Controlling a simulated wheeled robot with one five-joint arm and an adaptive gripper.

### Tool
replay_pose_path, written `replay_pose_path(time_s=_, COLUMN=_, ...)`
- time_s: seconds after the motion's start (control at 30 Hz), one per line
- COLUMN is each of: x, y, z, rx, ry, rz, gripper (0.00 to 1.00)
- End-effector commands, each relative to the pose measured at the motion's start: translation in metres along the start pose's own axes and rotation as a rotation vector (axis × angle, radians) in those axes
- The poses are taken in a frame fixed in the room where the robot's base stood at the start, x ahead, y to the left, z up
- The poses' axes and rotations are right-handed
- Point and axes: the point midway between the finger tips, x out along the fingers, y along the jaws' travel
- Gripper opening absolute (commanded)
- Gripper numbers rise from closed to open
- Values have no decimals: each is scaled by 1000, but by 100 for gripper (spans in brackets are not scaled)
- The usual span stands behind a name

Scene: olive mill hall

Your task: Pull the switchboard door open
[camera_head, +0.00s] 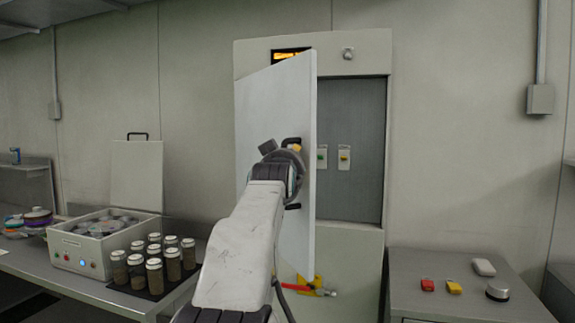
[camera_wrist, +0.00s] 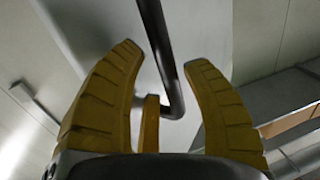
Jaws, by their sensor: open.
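The white switchboard door (camera_head: 270,110) stands partly open, swung out from the grey cabinet (camera_head: 361,60). Its dark inner panel (camera_head: 362,125) with small green and yellow switches shows to the right of the door's edge. The door's black bar handle (camera_head: 292,207) is partly hidden behind my wrist. My gripper (camera_wrist: 164,60) is open, with a yellow finger on each side of the black handle (camera_wrist: 157,28) in the wrist view. The handle lies between the fingers, nearer the right one; I cannot tell whether either touches it.
A bench (camera_head: 80,278) at left carries a white control box (camera_head: 105,250) and several lidded jars (camera_head: 155,275). A metal table (camera_head: 455,302) at right holds red, yellow and white small items and a round knob-like piece. A yellow and red item (camera_head: 315,287) shows below the door.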

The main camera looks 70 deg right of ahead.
Motion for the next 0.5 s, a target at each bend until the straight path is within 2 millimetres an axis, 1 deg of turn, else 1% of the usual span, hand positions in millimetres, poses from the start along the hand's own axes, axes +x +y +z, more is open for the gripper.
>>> replay_pose_path(time_s=0.33, x=-1, y=-1, z=-1, rx=0, ry=3, rz=-2, gripper=50)
replay_pose_path(time_s=0.5, x=-11, y=-1, z=-2, rx=0, ry=5, rz=-2, gripper=50)
